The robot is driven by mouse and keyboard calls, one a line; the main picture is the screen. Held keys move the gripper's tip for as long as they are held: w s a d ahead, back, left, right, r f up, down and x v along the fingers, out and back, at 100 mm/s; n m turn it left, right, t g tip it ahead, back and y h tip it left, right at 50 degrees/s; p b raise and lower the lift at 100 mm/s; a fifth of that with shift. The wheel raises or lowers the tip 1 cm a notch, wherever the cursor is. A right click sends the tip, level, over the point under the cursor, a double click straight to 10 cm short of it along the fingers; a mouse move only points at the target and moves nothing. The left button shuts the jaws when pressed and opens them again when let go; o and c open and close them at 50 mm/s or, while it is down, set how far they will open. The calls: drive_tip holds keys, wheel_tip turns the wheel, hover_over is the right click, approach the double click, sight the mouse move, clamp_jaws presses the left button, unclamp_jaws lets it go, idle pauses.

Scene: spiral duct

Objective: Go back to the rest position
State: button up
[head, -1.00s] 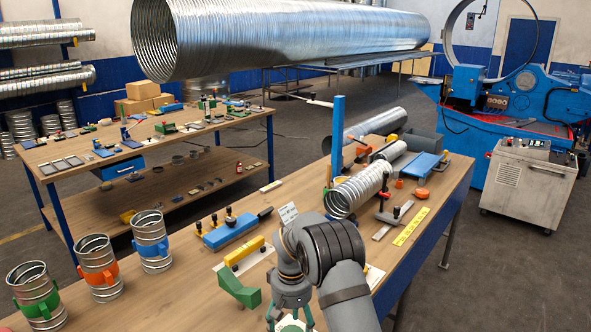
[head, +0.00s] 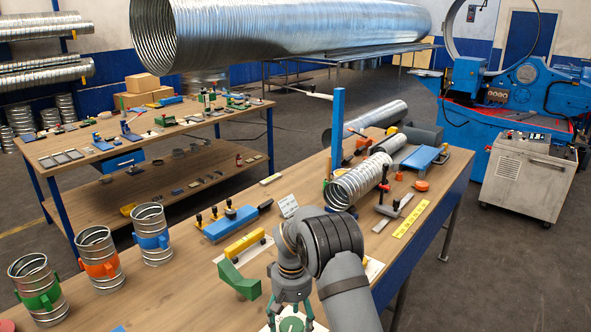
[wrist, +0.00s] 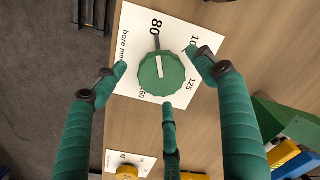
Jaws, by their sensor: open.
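My gripper (head: 291,308) is at the near edge of the front workbench (head: 160,300), pointing down. The wrist view shows its three green fingers (wrist: 163,75) spread apart, with nothing between them in grip. Below and between the fingertips is a green faceted dial (wrist: 160,76) with a white line on top. It sits on a white card (wrist: 135,25) marked with numbers such as 80 and 125. The dial also shows partly at the bottom of the head view (head: 291,325). I cannot tell the exact gap between fingertips and dial.
A green angled block (head: 240,281) and a yellow bar (head: 245,242) lie left of my gripper. Three banded duct pieces, green (head: 38,287), orange (head: 99,262) and blue (head: 151,236), stand further left. A ribbed duct (head: 352,187) and clamp (head: 386,200) lie beyond my arm.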

drive_tip(key=shift+w+a+f+m+p, duration=0.1)
drive_tip(key=shift+f+m+p, duration=0.3)
drive_tip(key=shift+m, duration=0.6)
drive_tip(key=m+p, duration=0.2)
drive_tip(key=m, duration=0.2)
drive_tip(key=shift+r, duration=0.2)
drive_tip(key=m+p, duration=0.4)
drive_tip(key=m, duration=0.1)
drive_tip(key=shift+r, duration=0.1)
drive_tip(key=shift+w+a+r+m+b, duration=0.1)
drive_tip(key=shift+r+m+b, duration=0.15)
drive_tip(key=shift+m+b, duration=0.25)
wheel_tip(320, 180, up, 9)
drive_tip(key=b, duration=0.2)
